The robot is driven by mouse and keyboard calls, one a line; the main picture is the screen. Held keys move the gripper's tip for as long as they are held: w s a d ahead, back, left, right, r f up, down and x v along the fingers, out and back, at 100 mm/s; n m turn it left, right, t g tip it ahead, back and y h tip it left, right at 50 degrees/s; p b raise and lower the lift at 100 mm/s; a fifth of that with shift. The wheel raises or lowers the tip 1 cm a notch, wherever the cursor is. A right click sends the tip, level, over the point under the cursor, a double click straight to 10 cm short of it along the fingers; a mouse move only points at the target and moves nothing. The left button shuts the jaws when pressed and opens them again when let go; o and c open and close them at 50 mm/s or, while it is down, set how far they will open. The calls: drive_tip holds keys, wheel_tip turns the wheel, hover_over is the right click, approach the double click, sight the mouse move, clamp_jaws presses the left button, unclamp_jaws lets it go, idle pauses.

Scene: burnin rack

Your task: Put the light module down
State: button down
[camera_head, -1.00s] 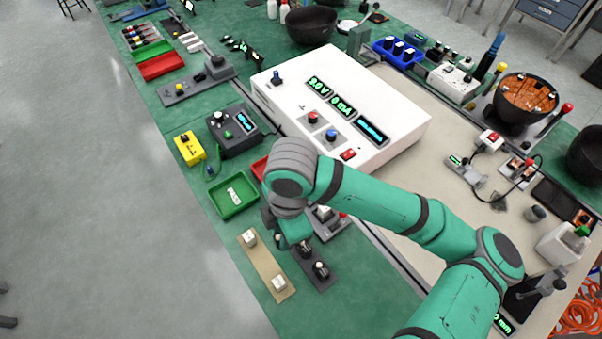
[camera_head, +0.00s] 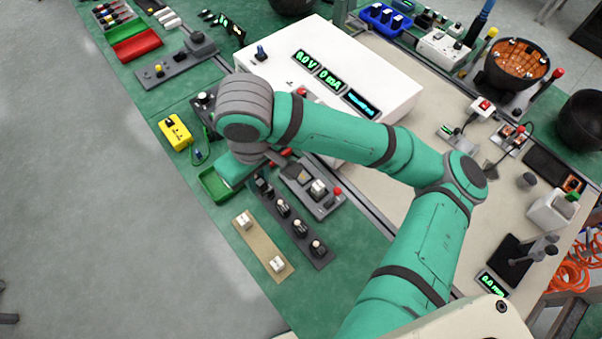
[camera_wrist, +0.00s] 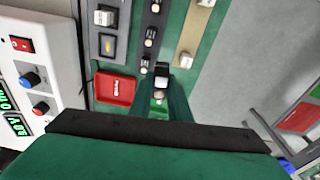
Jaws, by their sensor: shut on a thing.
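My gripper (camera_head: 232,172) is low over the green tray (camera_head: 210,187), which is partly hidden by the fingers in the head view. In the wrist view my gripper (camera_wrist: 161,90) is shut on a small block, the light module (camera_wrist: 161,83), pale with a dark top between the two green fingers. The module is hidden in the head view. I cannot tell whether it touches the tray floor.
A red tray (camera_wrist: 115,90) lies beside the fingers. A dark strip (camera_head: 292,222) with several knobbed modules and a beige strip (camera_head: 260,243) with two white modules stand nearby. A grey fixture (camera_head: 300,178) and a white power supply (camera_head: 390,85) are close on the right.

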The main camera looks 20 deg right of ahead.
drive_tip(key=shift+w+r+m, duration=0.1)
drive_tip(key=shift+w+m, duration=0.1)
drive_tip(key=shift+m, duration=0.3)
drive_tip(key=w+d+f, duration=0.2)
drive_tip(key=d, duration=0.1)
drive_tip(key=w+d+f, duration=0.1)
drive_tip(key=d+f, duration=0.2)
drive_tip(key=d, duration=0.1)
drive_tip(key=w+d+f, duration=0.2)
drive_tip(key=d+f, duration=0.1)
drive_tip(key=d, duration=0.1)
drive_tip(key=shift+w, duration=0.3)
drive_tip(key=shift+w+d+f, duration=0.1)
drive_tip(key=shift+d+f, duration=0.4)
drive_tip(key=shift+f, duration=0.15)
drive_tip(key=shift+w+d+f, duration=0.15)
drive_tip(key=shift+f, duration=1.65)
drive_tip(key=shift+f, duration=0.15)
drive_tip(key=c, duration=1.7)
unclamp_jaws()
drive_tip(key=shift+o, duration=0.2)
